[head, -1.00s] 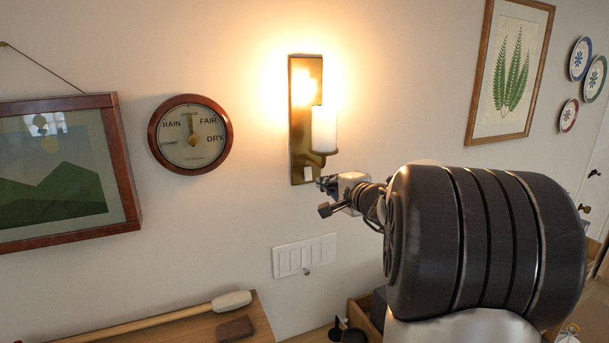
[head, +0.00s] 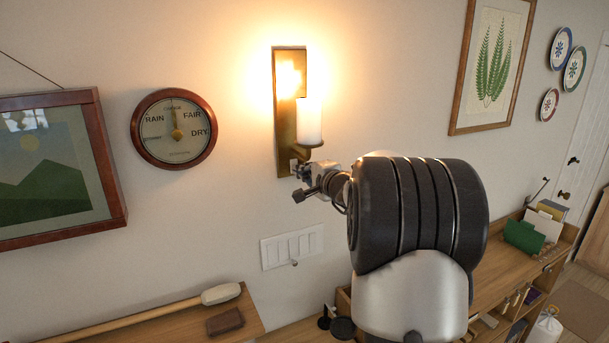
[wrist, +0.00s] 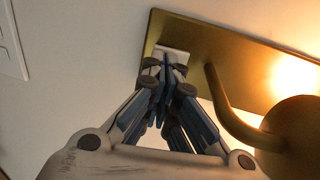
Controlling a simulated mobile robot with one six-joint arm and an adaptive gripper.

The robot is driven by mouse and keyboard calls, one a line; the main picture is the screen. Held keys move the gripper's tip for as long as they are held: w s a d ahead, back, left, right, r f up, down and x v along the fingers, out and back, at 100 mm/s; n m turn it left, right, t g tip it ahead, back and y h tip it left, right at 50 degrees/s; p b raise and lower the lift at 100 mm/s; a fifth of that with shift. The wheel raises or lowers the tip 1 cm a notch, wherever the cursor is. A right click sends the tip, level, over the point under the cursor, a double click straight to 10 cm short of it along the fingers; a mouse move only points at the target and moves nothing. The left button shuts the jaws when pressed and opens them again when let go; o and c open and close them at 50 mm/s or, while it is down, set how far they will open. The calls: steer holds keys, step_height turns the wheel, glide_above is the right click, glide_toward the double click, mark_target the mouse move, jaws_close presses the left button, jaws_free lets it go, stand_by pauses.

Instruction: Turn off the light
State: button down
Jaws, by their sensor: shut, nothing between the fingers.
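The wall light (head: 288,110) is lit. It has a tall brass back plate and a white candle-shaped lamp (head: 309,122) on a curved arm. A small pale switch (head: 293,165) sits at the bottom of the back plate. The switch also shows in the wrist view (wrist: 178,50), partly hidden behind my fingertips. My gripper (head: 299,173) is at the plate's lower end, its fingers shut and empty. In the wrist view my gripper (wrist: 168,68) has its fingertips at the switch; I cannot tell whether they touch it.
A white wall panel with several switches (head: 291,248) is below the light. A round dial (head: 174,129) and a framed landscape (head: 50,170) hang left; a fern picture (head: 492,65) hangs right. A wooden shelf (head: 190,326) holds a mallet (head: 219,294). A desk (head: 500,262) stands right.

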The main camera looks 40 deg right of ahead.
steer(key=f+b, duration=0.1)
steer(key=b, duration=0.3)
steer(key=shift+w+t, duration=0.15)
steer(key=shift+t, duration=0.15)
steer(key=t+b, duration=0.1)
steer(key=b, duration=0.4)
steer(key=t+b, duration=0.1)
steer(key=b, duration=0.4)
steer(key=shift+w+f+b, duration=0.1)
steer(key=shift+f+b, duration=0.15)
steer(key=shift+b, duration=0.05)
steer(key=shift+r, duration=0.35)
